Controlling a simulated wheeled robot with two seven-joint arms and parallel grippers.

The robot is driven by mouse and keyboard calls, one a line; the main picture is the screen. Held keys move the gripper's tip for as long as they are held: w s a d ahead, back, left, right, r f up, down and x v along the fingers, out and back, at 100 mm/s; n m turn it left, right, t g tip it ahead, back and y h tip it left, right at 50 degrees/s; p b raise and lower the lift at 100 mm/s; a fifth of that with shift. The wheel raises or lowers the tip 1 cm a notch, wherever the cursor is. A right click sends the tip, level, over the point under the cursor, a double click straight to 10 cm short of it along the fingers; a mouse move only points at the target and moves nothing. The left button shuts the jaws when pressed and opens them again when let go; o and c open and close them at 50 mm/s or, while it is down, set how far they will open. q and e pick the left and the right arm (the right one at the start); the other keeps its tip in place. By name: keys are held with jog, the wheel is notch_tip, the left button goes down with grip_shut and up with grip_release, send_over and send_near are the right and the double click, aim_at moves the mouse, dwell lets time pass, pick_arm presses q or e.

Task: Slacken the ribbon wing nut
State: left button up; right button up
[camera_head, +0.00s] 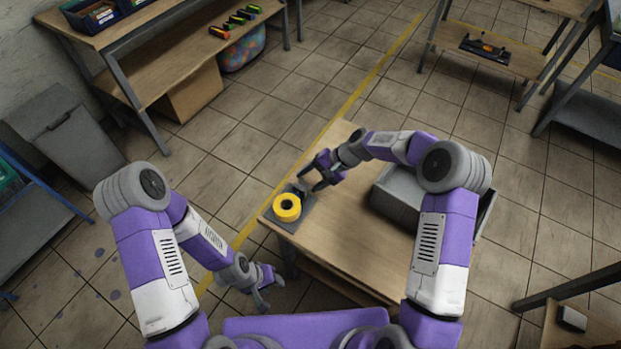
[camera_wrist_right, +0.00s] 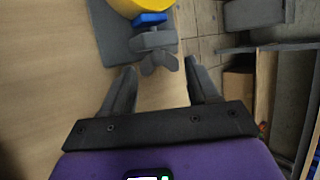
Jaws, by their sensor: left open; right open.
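A yellow ribbon roll (camera_head: 286,216) sits on a dark grey base plate (camera_head: 307,214) at the table's left corner. In the right wrist view, the roll (camera_wrist_right: 143,6) is cut off by the top edge. Beside it are a blue part (camera_wrist_right: 149,18) and a grey wing nut (camera_wrist_right: 160,63). My right gripper (camera_head: 318,181) is open next to the plate. In its wrist view, the wing nut is just ahead of the gap between the fingers (camera_wrist_right: 160,85), and the jaws look empty. My left gripper (camera_head: 268,293) is open and empty beside the table's left edge.
The wooden table (camera_head: 345,225) has bare room right of the plate. A grey bin (camera_head: 395,197) stands on its right side. Workbenches with crates (camera_head: 93,15) line the left wall, and a shelf (camera_head: 484,49) stands at the back right.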

jog(key=p+v, duration=0.1)
jog(key=v, duration=0.6)
jog(key=shift+p, duration=0.35)
jog(key=shift+d, duration=0.1)
